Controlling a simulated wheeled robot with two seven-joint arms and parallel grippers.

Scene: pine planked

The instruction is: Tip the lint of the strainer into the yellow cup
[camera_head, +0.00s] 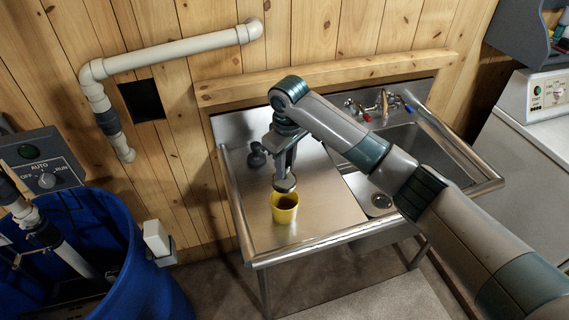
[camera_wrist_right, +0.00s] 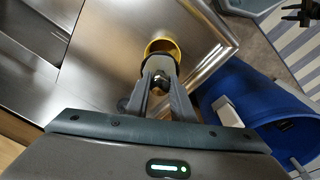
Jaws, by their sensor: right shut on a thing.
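The yellow cup (camera_head: 285,215) stands upright on the bare steel drainboard, and its mouth faces up. Its rim also shows in the right wrist view (camera_wrist_right: 150,48). My right gripper (camera_head: 286,178) points down just above the cup. It is shut on a small dark and grey piece, seemingly the strainer (camera_head: 285,185), at its fingertips. In the right wrist view that piece (camera_wrist_right: 160,80) shows dark between the fingertips, in front of the cup. The fingers hide most of it, so I cannot tell its tilt or see any lint. My left gripper does not show in the head view.
A dark fitting (camera_head: 257,155) stands on the drainboard (camera_head: 310,185) behind the cup. The sink basin (camera_head: 410,150) with its taps lies to the right. A blue barrel (camera_head: 150,285) stands at the lower left. The drainboard around the cup is clear.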

